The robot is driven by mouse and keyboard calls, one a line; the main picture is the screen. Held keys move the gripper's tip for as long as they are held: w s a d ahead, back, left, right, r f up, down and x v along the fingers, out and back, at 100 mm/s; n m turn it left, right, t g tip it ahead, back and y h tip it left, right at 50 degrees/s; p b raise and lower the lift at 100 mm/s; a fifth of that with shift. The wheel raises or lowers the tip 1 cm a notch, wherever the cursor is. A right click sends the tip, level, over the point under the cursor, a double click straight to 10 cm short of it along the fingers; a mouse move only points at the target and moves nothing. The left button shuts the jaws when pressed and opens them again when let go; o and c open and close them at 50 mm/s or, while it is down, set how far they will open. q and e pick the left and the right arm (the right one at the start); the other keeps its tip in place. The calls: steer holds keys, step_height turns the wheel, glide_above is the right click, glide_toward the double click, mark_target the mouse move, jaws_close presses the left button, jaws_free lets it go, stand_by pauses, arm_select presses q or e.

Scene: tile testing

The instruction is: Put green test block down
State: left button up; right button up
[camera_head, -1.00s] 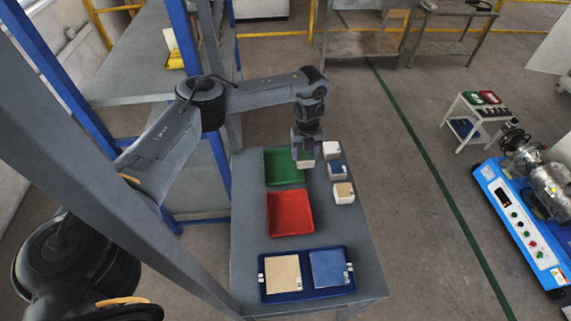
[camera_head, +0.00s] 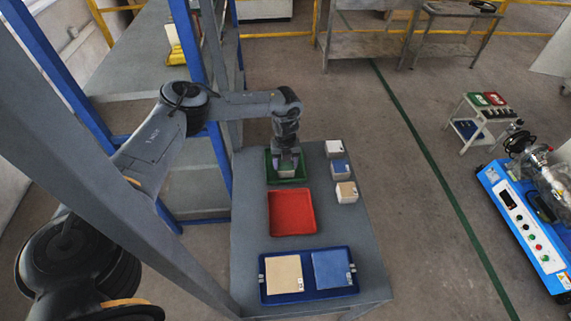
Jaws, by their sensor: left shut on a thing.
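My left gripper (camera_head: 287,162) reaches down from above at the green tray (camera_head: 303,177) on the grey table. It is shut on a small block (camera_head: 287,174) with pale whitish sides, held over or inside the tray. The block's top is hidden by the gripper, and I cannot tell whether it touches the tray floor. My right gripper is not in view.
A red tray (camera_head: 292,213) stands nearer, empty. A blue tray (camera_head: 309,296) holds a beige tile (camera_head: 285,273) and a blue tile (camera_head: 332,269). White (camera_head: 333,148), blue-topped (camera_head: 340,169) and beige-topped (camera_head: 346,192) blocks stand in a row to the right.

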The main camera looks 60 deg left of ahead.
arm_select(q)
steer(key=shift+w, duration=0.1)
steer(key=o, duration=1.1)
steer(key=shift+f, duration=0.15)
step_height(320, 180, up, 12)
steer(key=p, duration=0.3)
